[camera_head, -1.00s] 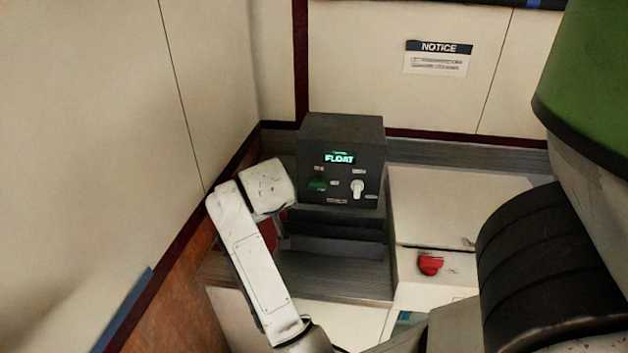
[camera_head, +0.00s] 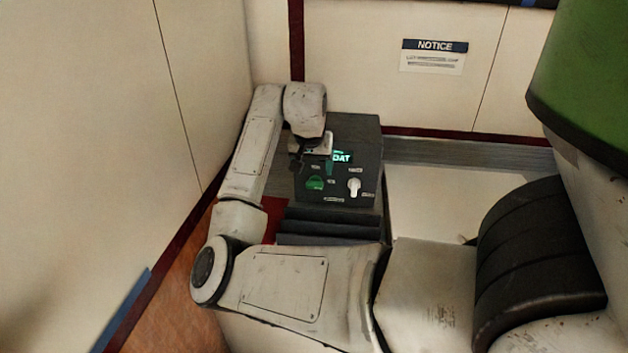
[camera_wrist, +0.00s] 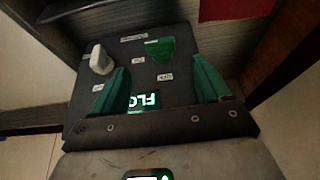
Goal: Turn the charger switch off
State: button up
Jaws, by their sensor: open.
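The charger is a dark box (camera_head: 360,135) with a lit display (camera_head: 343,157), partly covered by my gripper in the head view. Its face carries a green switch (camera_head: 315,183) at left and a white knob (camera_head: 354,187) at right. In the wrist view the face appears upside down, with the green switch (camera_wrist: 160,49) at top centre and the white knob (camera_wrist: 100,61) to its left. My gripper (camera_head: 312,165) is open and empty in front of the face, above the green switch. In the wrist view its green fingers (camera_wrist: 160,64) lie either side of the switch; contact cannot be told.
A wall stands close on the left, and a back wall with a notice sign (camera_head: 434,56) is behind the box. Dark steps (camera_head: 330,228) lie below the face. A pale surface (camera_head: 430,200) is to the right. A red patch (camera_wrist: 235,9) shows in the wrist view.

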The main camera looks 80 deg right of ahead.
aim_at(314, 184)
jog(key=x, duration=0.7)
jog(key=shift+d+f, duration=0.1)
jog(key=shift+f, duration=0.1)
jog(key=c, duration=1)
